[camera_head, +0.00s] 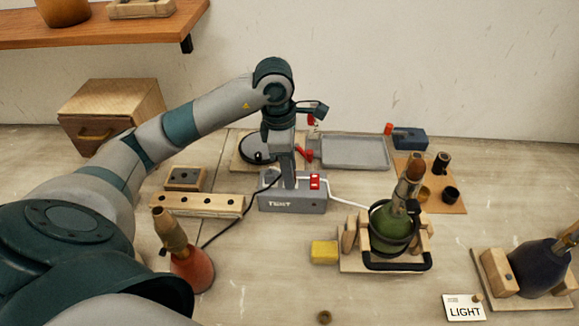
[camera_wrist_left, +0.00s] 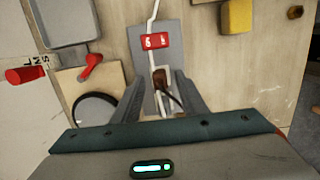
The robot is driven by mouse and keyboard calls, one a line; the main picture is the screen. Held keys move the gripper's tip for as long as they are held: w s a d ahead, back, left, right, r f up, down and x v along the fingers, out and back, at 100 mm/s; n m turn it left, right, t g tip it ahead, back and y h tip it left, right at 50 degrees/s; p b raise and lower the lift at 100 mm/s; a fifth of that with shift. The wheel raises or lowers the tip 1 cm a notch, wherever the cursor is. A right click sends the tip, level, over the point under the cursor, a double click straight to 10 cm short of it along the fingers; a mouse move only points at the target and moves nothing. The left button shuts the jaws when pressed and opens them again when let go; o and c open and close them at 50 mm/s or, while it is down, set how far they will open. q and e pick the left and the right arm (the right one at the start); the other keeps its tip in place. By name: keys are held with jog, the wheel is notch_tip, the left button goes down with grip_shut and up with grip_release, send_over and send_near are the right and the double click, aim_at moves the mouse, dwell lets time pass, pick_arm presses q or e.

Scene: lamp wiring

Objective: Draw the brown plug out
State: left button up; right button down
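The grey box marked TEST (camera_head: 292,202) stands mid-table, with a red switch (camera_head: 315,182) on its top. My left gripper (camera_head: 288,172) points down at the box top from above. In the left wrist view, the brown plug (camera_wrist_left: 160,79) sits at the box's pale socket area, a dark cord running from it. The left gripper's two fingers (camera_wrist_left: 160,88) stand on either side of the plug, with visible gaps. In the head view the gripper hides most of the plug. My right gripper is not in view.
A green bottle lamp (camera_head: 391,228) stands in a wooden cradle to the right, joined to the box by a white cord. A red lamp base (camera_head: 192,268) and a wooden block with holes (camera_head: 197,204) are to the left. A yellow block (camera_head: 324,252) lies in front.

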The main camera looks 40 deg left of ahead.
pick_arm(q)
jog(key=shift+f, duration=0.1)
grip_shut()
jog(key=c, duration=0.9)
grip_release()
grip_shut()
jog(key=shift+r, duration=0.5)
jog(key=shift+r, duration=0.15)
jog(key=shift+r, duration=0.2)
jog(key=shift+r+p, duration=1.05)
jog(key=shift+r, duration=0.9)
